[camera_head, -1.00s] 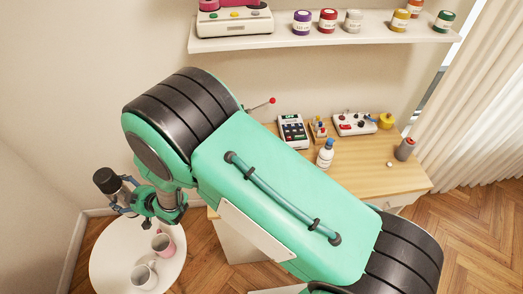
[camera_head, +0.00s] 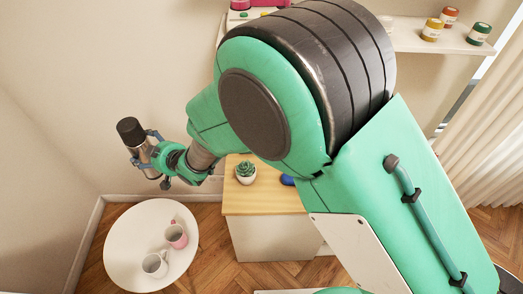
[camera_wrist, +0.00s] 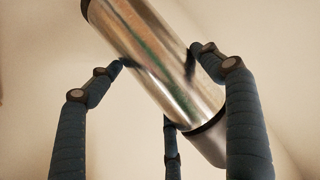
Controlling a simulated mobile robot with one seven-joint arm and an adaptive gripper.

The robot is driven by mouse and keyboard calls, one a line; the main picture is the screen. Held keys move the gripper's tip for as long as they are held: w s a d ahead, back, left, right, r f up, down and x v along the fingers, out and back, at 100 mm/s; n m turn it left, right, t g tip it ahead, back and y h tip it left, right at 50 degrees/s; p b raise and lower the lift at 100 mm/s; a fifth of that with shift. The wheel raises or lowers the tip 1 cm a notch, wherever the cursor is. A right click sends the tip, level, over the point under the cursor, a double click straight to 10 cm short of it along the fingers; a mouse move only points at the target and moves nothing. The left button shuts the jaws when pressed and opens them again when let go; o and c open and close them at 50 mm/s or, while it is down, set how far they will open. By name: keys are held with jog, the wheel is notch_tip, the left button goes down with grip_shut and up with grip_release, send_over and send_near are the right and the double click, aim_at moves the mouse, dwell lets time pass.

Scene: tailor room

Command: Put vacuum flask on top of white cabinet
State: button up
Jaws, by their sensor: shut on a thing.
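The vacuum flask (camera_head: 136,142) is a silver cylinder with a black cap. My gripper (camera_head: 149,160) is shut on it and holds it in the air, to the left of my arm, slightly tilted. In the wrist view the flask (camera_wrist: 165,60) lies slanted between the blue fingers of my gripper (camera_wrist: 160,68). The white cabinet (camera_head: 270,240) with a wooden top (camera_head: 262,200) shows partly below my arm; my arm hides much of it. The gripper is up and to the left of the cabinet, apart from it.
A round white table (camera_head: 125,245) with two mugs (camera_head: 176,236) stands at the lower left. A potted succulent (camera_head: 246,172) and a blue object (camera_head: 287,180) are on the wooden top. A wall shelf with jars (camera_head: 432,30) is at the upper right.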

jog(key=w+d+m+t+h+p, duration=0.1)
jog(key=w+d+m, duration=0.15)
jog(key=d, duration=0.95)
jog(key=w+d+m+t+h, duration=0.15)
jog(key=w+d, duration=0.25)
jog(key=d, duration=0.8)
jog(key=w+d+m+t+h+p, duration=0.1)
jog(key=w+d, duration=0.2)
jog(key=d, duration=0.9)
jog(key=s+d+m+t+h+p, duration=0.1)
jog(key=s+d+m+h, duration=0.3)
jog(key=d, duration=1.1)
jog(key=s+d+t+h, duration=0.15)
jog(key=s+d, duration=0.55)
jog(key=d, duration=0.9)
jog(key=s+d+m+h+p, duration=0.2)
jog(key=s+d+m+h, duration=0.25)
jog(key=s+d, duration=0.95)
jog(key=shift+g, duration=0.3)
jog(key=shift+s+a+f, duration=0.25)
jog(key=shift+a+f, duration=0.15)
jog(key=shift+f, duration=0.4)
jog(key=shift+s+a+f, duration=0.25)
jog(key=shift+a+f, duration=0.1)
jog(key=shift+f, duration=0.5)
jog(key=shift+s+a+f, duration=0.25)
jog(key=shift+a+f, duration=0.15)
jog(key=shift+f, duration=0.4)
jog(key=shift+w, duration=0.1)
